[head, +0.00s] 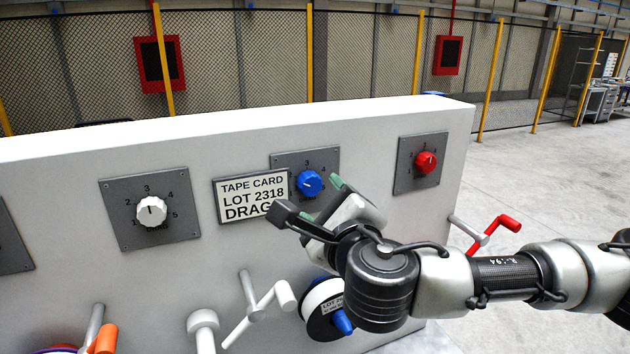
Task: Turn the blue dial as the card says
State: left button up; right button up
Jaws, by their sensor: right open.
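The blue dial (309,183) sits on a grey plate (287,160) on the white panel's face. A 3 and a 4 show on the plate; its lower part is hidden. The dial's pointer direction is too small to tell for sure. The card (250,187), left of the dial, overlaps the plate's left part. It reads "TAPE CARD LOT 2318 DRAG"; the end of its last line is hidden behind a finger. My right gripper (310,198) is open, its fingertips to the lower left and right of the dial. Contact cannot be told. My left gripper is out of view.
A white dial (151,212) is to the left and a red dial (426,162) to the right, each on a grey plate. Open floor lies right.

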aim_at(313, 188)
jog(key=x, duration=0.4)
jog(key=shift+f+p, duration=0.1)
jog(key=shift+p, duration=0.3)
jog(key=shift+w+a, duration=0.15)
jog(key=shift+w, duration=0.4)
jog(key=shift+c, duration=1.4)
jog(key=c, duration=0.6)
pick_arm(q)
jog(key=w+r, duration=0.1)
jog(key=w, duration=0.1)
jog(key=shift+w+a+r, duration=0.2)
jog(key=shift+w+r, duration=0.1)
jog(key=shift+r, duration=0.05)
pick_arm(e)
jog(key=shift+c, duration=0.2)
